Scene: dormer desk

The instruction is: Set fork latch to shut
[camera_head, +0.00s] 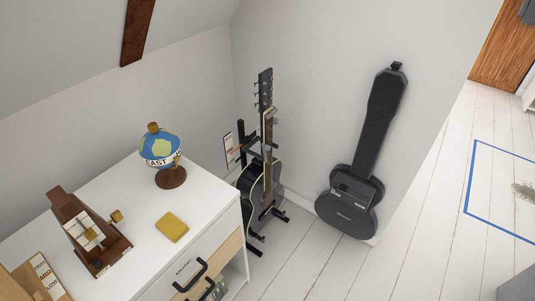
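A black guitar (246,186) stands upright in the corner, its neck and headstock (265,88) rising along the wall. A dark stand holds it, with feet (281,216) on the floor and a post (240,132) beside the neck. A dark fork-like part of the stand (250,143) reaches toward the neck at about mid-height. It is small here, and I cannot tell whether its latch is open or shut. My gripper is not in view.
A white cabinet (205,205) stands left of the guitar, bearing a globe (160,147), a yellow block (172,227) and a wooden holder (90,235). A black guitar case (346,222) leans on the wall to the right. Pale floor (420,240) is clear beyond it.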

